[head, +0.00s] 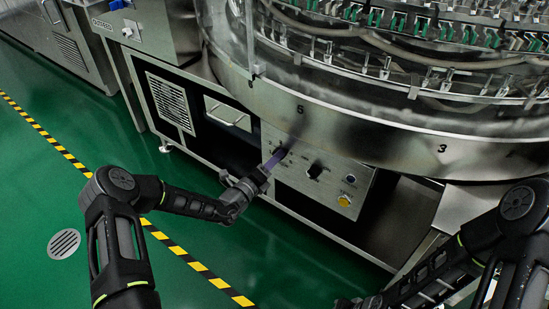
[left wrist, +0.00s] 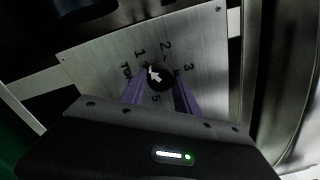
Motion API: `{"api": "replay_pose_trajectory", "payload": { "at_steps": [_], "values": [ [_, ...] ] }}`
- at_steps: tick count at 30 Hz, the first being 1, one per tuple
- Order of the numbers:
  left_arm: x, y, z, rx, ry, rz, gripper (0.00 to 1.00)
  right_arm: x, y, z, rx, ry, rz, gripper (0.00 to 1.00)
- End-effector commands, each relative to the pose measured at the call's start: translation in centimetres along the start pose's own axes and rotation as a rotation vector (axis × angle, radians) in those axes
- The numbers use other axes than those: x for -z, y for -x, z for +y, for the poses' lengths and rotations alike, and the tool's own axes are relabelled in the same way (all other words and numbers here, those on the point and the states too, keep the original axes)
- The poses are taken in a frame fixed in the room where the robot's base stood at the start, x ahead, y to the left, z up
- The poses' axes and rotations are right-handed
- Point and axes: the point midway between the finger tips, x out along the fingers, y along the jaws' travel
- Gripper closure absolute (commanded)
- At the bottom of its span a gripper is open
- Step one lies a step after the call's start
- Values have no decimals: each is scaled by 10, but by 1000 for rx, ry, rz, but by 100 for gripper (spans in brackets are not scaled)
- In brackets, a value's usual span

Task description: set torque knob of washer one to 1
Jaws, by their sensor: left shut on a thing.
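The torque knob is a round black dial with a white arrow; it shows in the left wrist view (left wrist: 159,78) on a metal panel marked with numbers around it. Its arrow points up and left, toward the 1. My left gripper (head: 275,158) reaches the left part of the washer's control panel (head: 350,170) in the head view. Its two purple fingers are on either side of the knob in the left wrist view, shut on it. The fingers partly hide the lower dial markings. My right arm shows at the lower right, but its gripper is not clearly visible.
A second black knob (head: 314,171), small buttons and a yellow button (head: 344,201) sit right of the held knob. The round washer drum (head: 380,137) overhangs the panel. Green floor with a striped line (head: 180,250) is open in front.

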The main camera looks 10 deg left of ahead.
Motion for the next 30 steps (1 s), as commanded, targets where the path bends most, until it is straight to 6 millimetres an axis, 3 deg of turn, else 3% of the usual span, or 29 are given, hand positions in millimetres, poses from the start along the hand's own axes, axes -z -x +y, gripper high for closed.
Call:
{"api": "replay_pose_trajectory", "payload": {
  "at_steps": [9,10,17,30],
  "values": [
    [0,0,0,-1,3,0,100,0,0,0,0,0,-1,100],
    [0,0,0,-1,3,0,62,0,0,0,0,0,0,100],
    [0,0,0,-1,2,0,43,0,0,0,0,0,0,100],
    [-1,10,-1,-2,1,1,41,-1,4,-2,1,1,-2,100]
  ]
}}
